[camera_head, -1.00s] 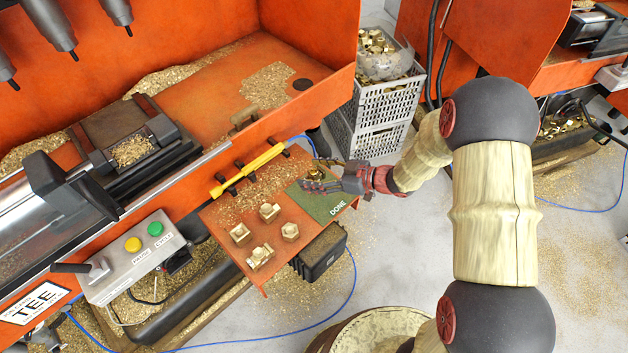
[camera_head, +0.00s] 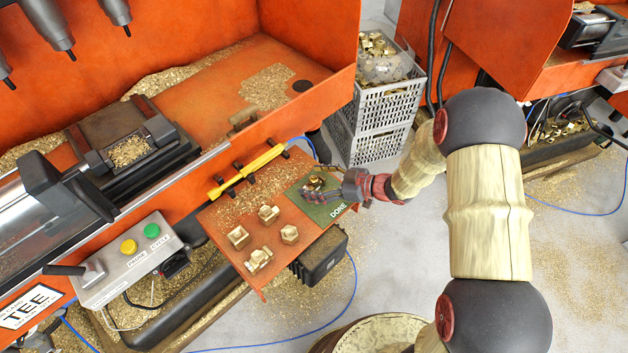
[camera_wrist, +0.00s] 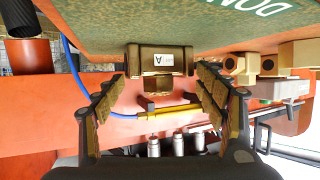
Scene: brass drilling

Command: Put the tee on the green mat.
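The brass tee (camera_head: 316,181) is at the green mat (camera_head: 335,209) marked DONE, on the right end of the orange shelf. In the wrist view the tee (camera_wrist: 160,60), with a white label marked A, sits against the mat (camera_wrist: 215,25), which appears at the top because that view is upside down. My gripper (camera_head: 318,189) is low over the mat. Its two fingers stand on either side of the tee, with a small gap visible at each side in the wrist view (camera_wrist: 160,80). The fingers partly hide the tee in the head view.
Several brass fittings (camera_head: 258,260) stand on the shelf (camera_head: 228,216) left of the mat. A yellow tool (camera_head: 248,170) lies along the shelf's back edge by the machine wall. Grey crates (camera_head: 383,115) of brass parts stand behind.

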